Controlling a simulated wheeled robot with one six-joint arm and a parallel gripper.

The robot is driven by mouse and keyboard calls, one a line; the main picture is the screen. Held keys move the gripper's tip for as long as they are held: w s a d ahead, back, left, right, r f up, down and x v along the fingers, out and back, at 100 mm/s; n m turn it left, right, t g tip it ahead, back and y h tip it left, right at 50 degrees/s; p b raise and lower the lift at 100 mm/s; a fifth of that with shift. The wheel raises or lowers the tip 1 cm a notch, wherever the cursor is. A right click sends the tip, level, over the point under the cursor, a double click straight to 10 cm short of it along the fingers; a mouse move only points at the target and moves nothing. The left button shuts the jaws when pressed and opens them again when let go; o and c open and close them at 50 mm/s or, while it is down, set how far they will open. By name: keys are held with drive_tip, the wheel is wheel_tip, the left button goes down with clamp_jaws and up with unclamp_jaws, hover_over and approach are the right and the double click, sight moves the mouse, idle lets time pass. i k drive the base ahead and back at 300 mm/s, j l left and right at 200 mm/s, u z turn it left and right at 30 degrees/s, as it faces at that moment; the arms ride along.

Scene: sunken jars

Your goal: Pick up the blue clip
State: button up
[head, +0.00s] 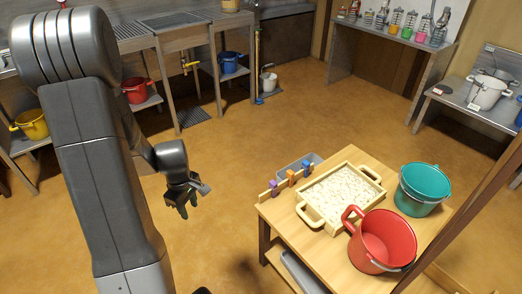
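The blue clip (307,165) is small and sits at the far right end of a row of clips on a thin wooden rail (266,194) at the table's back left edge. An orange clip (292,177) and a purple clip (274,187) stand on the same rail, to its left. My gripper (189,208) hangs over the floor, left of the table and well apart from the clips. Its dark fingers are too small to tell whether they are open or shut. I see nothing clearly held in it.
The wooden table (277,215) also holds a grey bin (313,158) behind the clips, a pale-filled tray (311,217), a red pot (385,243) and a teal pot (421,190). A wooden post (470,210) rises at the right. The floor (235,160) between my gripper and the table is clear.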

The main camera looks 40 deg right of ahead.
sight(306, 165)
drive_tip(key=i+z, duration=0.15)
drive_tip(key=i, duration=0.4)
drive_tip(key=i+j+z, duration=0.1)
drive_tip(key=i, duration=0.45)
drive_tip(key=i+j+z, duration=0.15)
drive_tip(key=i, duration=0.4)
drive_tip(key=i+l+z, duration=0.1)
drive_tip(key=i+z, duration=0.15)
drive_tip(key=z, duration=0.2)
drive_tip(key=i+z, duration=0.25)
drive_tip(key=z, duration=0.2)
drive_tip(key=i+z, duration=0.25)
drive_tip(key=z, duration=0.2)
drive_tip(key=i+j+z, duration=0.2)
drive_tip(key=z, duration=0.3)
drive_tip(key=i+l+z, duration=0.2)
drive_tip(key=z, duration=0.25)
drive_tip(key=i+z, duration=0.65)
drive_tip(key=z, duration=0.2)
drive_tip(key=i+z, duration=0.4)
drive_tip(key=k+j, duration=0.05)
drive_tip(key=k, duration=0.05)
